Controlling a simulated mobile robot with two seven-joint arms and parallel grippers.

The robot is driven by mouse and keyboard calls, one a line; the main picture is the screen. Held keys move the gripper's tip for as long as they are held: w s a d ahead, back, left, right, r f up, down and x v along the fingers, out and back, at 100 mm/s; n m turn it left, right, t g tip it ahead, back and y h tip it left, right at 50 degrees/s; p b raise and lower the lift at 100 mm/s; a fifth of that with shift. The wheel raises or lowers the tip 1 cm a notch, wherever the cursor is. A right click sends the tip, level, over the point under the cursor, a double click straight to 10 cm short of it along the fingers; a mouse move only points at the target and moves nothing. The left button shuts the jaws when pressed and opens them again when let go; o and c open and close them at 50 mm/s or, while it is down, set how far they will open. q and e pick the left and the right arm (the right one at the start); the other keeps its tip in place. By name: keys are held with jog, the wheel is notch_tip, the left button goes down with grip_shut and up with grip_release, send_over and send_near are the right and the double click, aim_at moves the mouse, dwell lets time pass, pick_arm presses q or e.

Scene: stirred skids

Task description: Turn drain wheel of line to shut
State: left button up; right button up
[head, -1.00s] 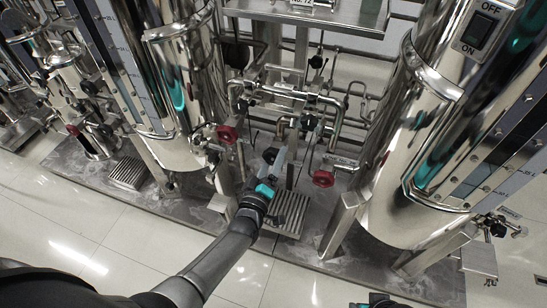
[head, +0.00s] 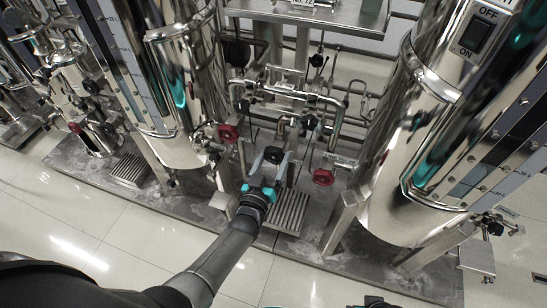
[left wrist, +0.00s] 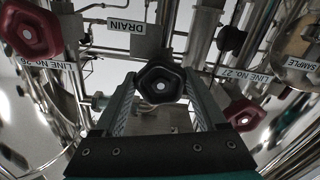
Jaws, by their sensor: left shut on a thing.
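A black drain wheel (head: 273,154) stands low between the two big steel columns, above the floor grating. It also shows in the left wrist view (left wrist: 161,85), in front of a pipe, with a white DRAIN label (left wrist: 130,25) behind it to the left. My left gripper (head: 274,163) is at this wheel, one finger on each side. In the left wrist view my left gripper (left wrist: 163,95) is closed on the black wheel, whose front face stays visible between the fingers. Only a dark and teal sliver of my right arm's end shows at the head view's bottom edge.
A red wheel (head: 228,133) is left of the black wheel, and another red wheel (head: 323,177) is to the right. Pipes crowd behind. The tiled floor (head: 110,215) in front is clear.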

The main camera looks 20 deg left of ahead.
jog(key=shift+s+f, duration=0.1)
jog(key=shift+s, duration=0.05)
dwell(0.3)
pick_arm(q)
jog(key=o, duration=1.3)
jog(key=shift+s, duration=0.3)
jog(key=s+p, duration=0.2)
jog(key=s, duration=0.3)
jog(key=shift+a, duration=0.1)
jog(key=s+p, duration=0.1)
jog(key=s, duration=0.4)
jog(key=s+p, duration=0.1)
jog(key=s, duration=0.3)
jog(key=shift+s+a, duration=0.2)
jog(key=shift+s, duration=0.15)
pick_arm(e)
jog(key=s+d+f, duration=0.3)
jog(key=s+f, duration=0.1)
jog(key=f, duration=0.3)
jog(key=shift+s+d, duration=0.35)
jog(key=shift+d, duration=0.05)
